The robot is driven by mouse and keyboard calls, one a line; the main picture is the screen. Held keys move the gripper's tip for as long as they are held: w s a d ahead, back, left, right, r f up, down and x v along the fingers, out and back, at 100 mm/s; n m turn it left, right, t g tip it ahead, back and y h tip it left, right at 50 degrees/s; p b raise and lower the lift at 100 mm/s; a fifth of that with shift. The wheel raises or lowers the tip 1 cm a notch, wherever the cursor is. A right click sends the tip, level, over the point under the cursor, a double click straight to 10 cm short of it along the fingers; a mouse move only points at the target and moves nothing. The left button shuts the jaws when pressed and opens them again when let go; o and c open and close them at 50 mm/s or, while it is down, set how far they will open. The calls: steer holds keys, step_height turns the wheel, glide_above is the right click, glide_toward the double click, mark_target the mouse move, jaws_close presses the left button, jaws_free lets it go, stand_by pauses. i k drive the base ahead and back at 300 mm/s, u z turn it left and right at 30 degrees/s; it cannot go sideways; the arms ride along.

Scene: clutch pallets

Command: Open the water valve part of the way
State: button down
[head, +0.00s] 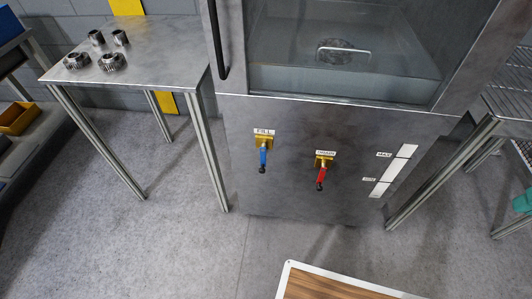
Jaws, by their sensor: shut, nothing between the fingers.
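The water valve (263,154) is on the front of a grey metal cabinet, under a label that reads FILL. It has a brass body and a blue lever with a dark tip. The lever points almost straight down. My gripper is not in view, and nothing is touching the valve.
A red-levered valve (321,176) sits to the right, its lever also pointing down. White gauge strips (394,171) are further right. A glass-fronted tank (340,60) is above. A metal table (165,50) with several metal parts stands left, a rack (505,100) right.

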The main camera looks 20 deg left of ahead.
mark_target(263, 149)
steer(key=z, duration=0.05)
steer(key=k, duration=0.5)
steer(key=z, duration=0.95)
steer(key=i, duration=1.05)
steer(key=u, duration=2.55)
